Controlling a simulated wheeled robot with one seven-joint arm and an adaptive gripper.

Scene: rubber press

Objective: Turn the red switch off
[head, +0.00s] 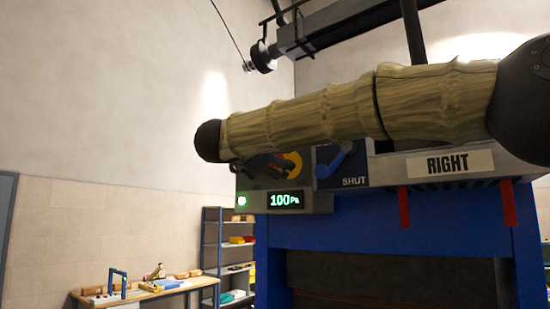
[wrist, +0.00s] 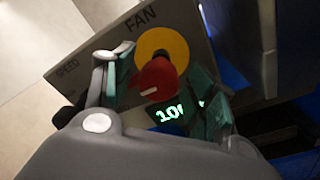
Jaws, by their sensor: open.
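The red switch (wrist: 157,80) sits on a yellow disc (wrist: 163,44) on the grey panel under the word FAN in the wrist view. My gripper (wrist: 160,72) is open, with one finger on each side of the red switch. Whether either finger touches the switch I cannot tell. In the head view my gripper (head: 264,167) is in front of the panel, beside the yellow disc (head: 293,163). There my arm and gripper mostly hide the switch.
A blue handle (head: 337,160) marked SHUT is just right of the yellow disc. A green display (head: 286,200) below reads 100 Pa. Red bars (head: 403,207) hang under the RIGHT label (head: 447,164). A workbench (head: 150,293) and shelves (head: 232,245) stand behind at the left.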

